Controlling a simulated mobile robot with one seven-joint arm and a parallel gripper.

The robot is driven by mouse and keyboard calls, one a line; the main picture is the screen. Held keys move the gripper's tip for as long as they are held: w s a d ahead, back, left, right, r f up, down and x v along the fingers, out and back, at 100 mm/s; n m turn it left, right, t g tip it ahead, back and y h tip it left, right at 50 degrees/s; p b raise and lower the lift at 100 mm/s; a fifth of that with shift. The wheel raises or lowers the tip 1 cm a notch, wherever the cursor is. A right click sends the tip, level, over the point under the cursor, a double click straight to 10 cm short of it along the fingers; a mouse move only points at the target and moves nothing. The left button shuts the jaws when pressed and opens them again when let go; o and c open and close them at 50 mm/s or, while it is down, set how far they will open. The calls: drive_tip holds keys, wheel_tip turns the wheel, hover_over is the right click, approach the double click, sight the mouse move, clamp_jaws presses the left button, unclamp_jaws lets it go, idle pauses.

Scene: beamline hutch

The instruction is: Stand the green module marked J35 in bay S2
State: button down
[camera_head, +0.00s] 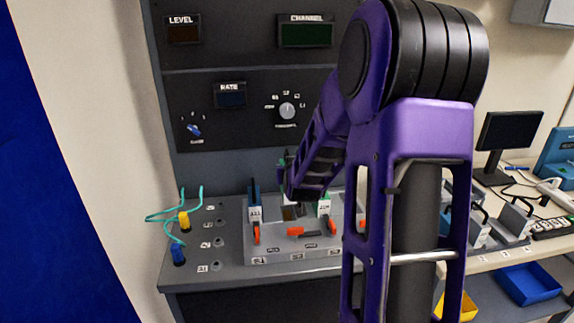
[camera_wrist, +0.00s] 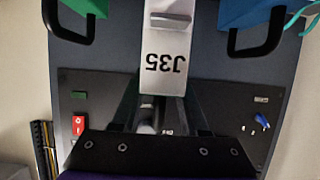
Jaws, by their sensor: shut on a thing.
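The module marked J35 (camera_wrist: 165,65) shows its pale front panel in the wrist view, label upside down, between my gripper's dark fingers (camera_wrist: 162,105). My gripper (camera_head: 290,188) is shut on it. In the head view, my purple arm hides most of the module; only a pale bit and a green edge show. It is over the middle bay, S2 (camera_head: 289,213), whose dark opening shows beneath it. I cannot tell whether its lower end is inside. The orange lever (camera_head: 302,232) in front of S2 lies crosswise.
A blue module (camera_head: 254,206) stands in S1 at the left, and a green one (camera_head: 324,206) stands in S3 at the right, both close. A yellow plug (camera_head: 183,219) and a blue plug (camera_head: 178,254) with cables are at the bench's left. More handled modules (camera_head: 514,219) stand right.

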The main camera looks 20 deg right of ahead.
drive_tip(key=shift+f+b, duration=1.6)
drive_tip(key=shift+f, duration=1.75)
drive_tip(key=shift+f+b, duration=0.55)
drive_tip(key=shift+b, duration=0.15)
drive_tip(key=shift+c, duration=1.8)
unclamp_jaws()
drive_tip(key=shift+s, duration=0.1)
